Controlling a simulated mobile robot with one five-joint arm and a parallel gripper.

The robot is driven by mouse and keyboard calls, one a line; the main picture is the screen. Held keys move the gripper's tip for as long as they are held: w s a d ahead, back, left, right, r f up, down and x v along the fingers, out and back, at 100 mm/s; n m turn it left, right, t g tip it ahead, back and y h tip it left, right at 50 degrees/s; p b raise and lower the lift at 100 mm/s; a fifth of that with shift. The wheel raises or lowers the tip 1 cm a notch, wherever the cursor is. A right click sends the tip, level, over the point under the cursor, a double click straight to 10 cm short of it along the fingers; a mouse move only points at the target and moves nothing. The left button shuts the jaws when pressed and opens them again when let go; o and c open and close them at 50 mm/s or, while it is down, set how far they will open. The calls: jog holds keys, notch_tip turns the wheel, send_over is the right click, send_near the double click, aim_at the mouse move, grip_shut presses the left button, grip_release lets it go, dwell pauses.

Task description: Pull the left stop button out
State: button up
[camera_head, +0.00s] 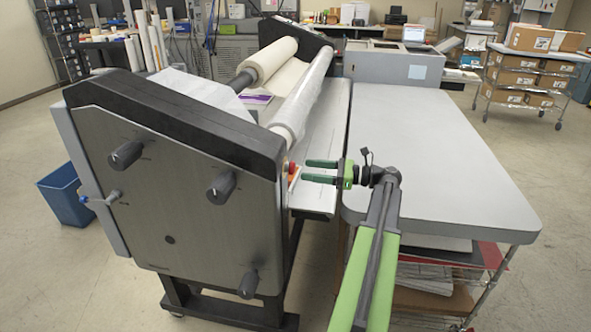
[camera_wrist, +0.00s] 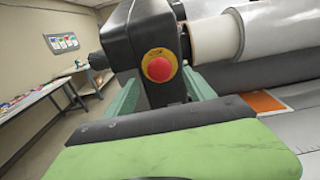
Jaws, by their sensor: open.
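The left stop button is a round red knob (camera_wrist: 159,68) on a yellow disc, set on the end of the laminator's black side housing (camera_wrist: 145,30). In the head view the red button (camera_head: 291,168) shows as a small spot at the inner edge of the near side panel. My gripper (camera_head: 306,170) is open, with two green fingers pointing left at the button, tips just short of it. In the wrist view the fingers (camera_wrist: 161,80) lie on either side of the button, with gaps to it. I see nothing held. Whether the button is pressed in cannot be told.
The laminator's side panel (camera_head: 180,180) with black knobs stands left of my gripper. Rollers (camera_head: 305,90) with film run behind it. A grey table (camera_head: 430,150) with a clear top is on the right. An orange sheet (camera_wrist: 264,102) lies right of the button.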

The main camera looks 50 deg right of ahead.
aim_at(290, 168)
jog(key=x, duration=0.5)
grip_shut()
dwell(0.3)
